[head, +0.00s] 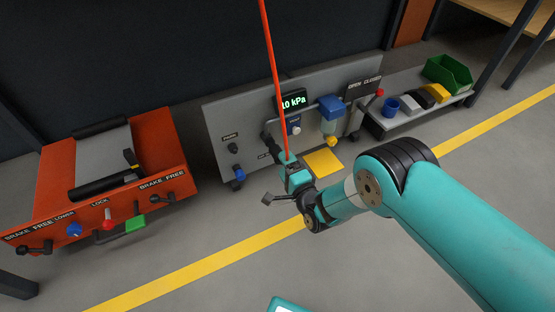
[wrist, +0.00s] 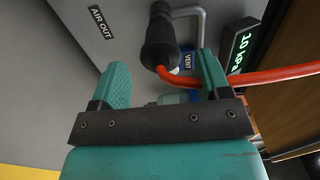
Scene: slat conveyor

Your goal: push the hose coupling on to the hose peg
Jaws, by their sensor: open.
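The black hose coupling (wrist: 160,42) shows in the wrist view beside the AIR OUT label, its upper end at the grey panel. The red hose (wrist: 265,75) leaves its lower end and runs right. In the head view the coupling (head: 268,141) is a small dark shape left of the hose. My gripper (wrist: 162,57) is open, with the coupling's hose end showing between its teal fingertips; I see no grip on it. In the head view my gripper (head: 288,160) is in front of the panel. A dark knob-like fitting (head: 233,148) under a small label may be the hose peg.
The grey panel (head: 222,120) carries a pressure display (head: 292,101) reading 10 kPa, a blue filter unit (head: 330,107) and a red-tipped lever (head: 379,93). An orange brake cart (head: 165,133) stands left. A shelf with a blue cup (head: 390,107) and green bin (head: 449,73) is right.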

